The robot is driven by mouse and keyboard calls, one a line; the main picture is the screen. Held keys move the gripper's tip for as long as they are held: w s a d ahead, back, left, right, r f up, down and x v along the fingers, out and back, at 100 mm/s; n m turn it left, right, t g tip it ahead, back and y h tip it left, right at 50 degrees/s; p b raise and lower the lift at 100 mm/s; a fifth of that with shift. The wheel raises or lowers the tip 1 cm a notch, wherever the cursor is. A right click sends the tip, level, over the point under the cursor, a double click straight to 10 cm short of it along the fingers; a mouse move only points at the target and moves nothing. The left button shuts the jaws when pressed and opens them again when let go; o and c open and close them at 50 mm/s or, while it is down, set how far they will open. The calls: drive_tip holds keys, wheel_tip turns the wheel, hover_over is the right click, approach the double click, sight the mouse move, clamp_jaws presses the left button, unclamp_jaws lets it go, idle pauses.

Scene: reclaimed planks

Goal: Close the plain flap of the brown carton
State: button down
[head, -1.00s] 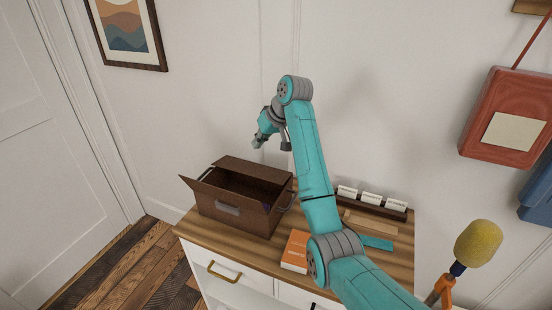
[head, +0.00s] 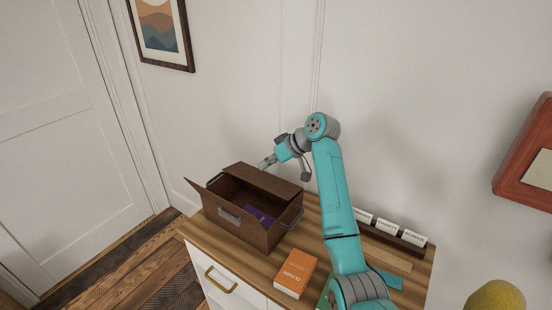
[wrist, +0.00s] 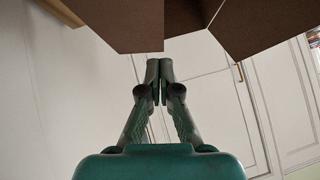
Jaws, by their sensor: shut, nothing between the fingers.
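The brown carton (head: 235,228) stands open on the wooden top. I cannot tell for sure which flap is the plain one. A purple item (head: 258,217) lies inside. My gripper (head: 265,164) is shut and empty, beyond the far flap and close to its top edge; whether it touches is unclear. In the wrist view my gripper (wrist: 160,68) points at brown carton panels (wrist: 125,22).
An orange box (head: 296,272) lies on the cabinet top (head: 262,268) right of the carton. A dark rack with white cards (head: 385,229) stands at the back right. The white wall is close behind the carton. A yellow rounded object (head: 496,297) is at lower right.

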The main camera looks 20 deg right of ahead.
sight(257, 186)
drive_tip(key=f, duration=0.1)
drive_tip(key=a+f, duration=0.1)
drive_tip(key=f, duration=0.1)
drive_tip(key=a+f, duration=0.1)
drive_tip(key=shift+w+f, duration=0.25)
drive_tip(key=shift+w, duration=0.05)
drive_tip(key=shift+a+f, duration=0.15)
drive_tip(key=shift+f, duration=0.35)
drive_tip(key=shift+s+a+f+n+t+h, duration=0.2)
drive_tip(key=shift+f+h, duration=0.1)
drive_tip(key=shift+f, duration=0.1)
drive_tip(key=shift+s+a+f+n+t+h, duration=0.1)
drive_tip(key=shift+a+f+h, duration=0.05)
drive_tip(key=shift+f+h, duration=0.2)
drive_tip(key=shift+s+f, duration=0.1)
drive_tip(key=shift+f, duration=0.45)
drive_tip(key=shift+a, duration=0.1)
drive_tip(key=shift+r, duration=0.1)
drive_tip(key=shift+r, duration=0.8)
